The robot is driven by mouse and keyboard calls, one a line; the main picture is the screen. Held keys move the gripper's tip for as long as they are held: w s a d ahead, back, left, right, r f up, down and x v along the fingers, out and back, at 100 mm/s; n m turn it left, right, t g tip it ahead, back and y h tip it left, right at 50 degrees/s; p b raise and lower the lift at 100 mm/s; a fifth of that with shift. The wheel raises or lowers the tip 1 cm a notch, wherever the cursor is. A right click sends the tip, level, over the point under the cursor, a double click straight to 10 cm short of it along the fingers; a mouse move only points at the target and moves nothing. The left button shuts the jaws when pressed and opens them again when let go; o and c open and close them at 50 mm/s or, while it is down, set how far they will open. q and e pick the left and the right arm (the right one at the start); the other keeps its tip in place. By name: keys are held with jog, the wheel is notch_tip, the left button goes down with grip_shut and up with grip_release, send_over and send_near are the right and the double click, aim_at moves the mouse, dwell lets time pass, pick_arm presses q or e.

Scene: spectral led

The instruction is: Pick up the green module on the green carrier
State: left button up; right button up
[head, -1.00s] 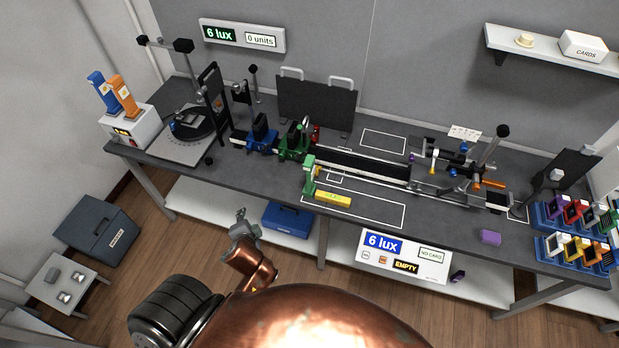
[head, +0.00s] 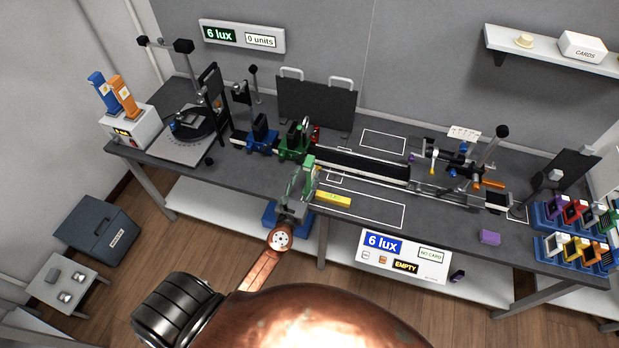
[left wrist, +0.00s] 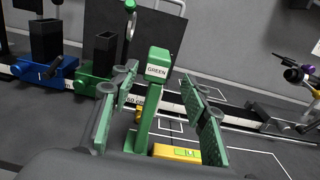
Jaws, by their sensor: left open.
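A green upright piece labelled GREEN (head: 309,162) stands at the table's front, beside a yellow block. In the left wrist view the labelled piece (left wrist: 157,70) rises between the two green-padded fingers, with a gap on each side. My left gripper (head: 299,188) is open at the table's front edge and partly covers the piece's lower part in the head view. The green carrier (head: 292,146) sits on the rail behind, bearing a black box, and also shows in the left wrist view (left wrist: 92,83). My right gripper is not in view.
The yellow block (head: 333,199) lies just right of the green piece. A blue carrier (head: 262,137) sits left of the green one on the black rail (head: 360,166). A purple block (head: 490,237) lies at the front right. The table between them is mostly clear.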

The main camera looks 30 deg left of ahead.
pick_arm(q)
jog(key=x, duration=0.5)
jog(key=shift+w+a+f, duration=0.1)
jog(key=shift+a, duration=0.3)
grip_shut()
dwell(0.4)
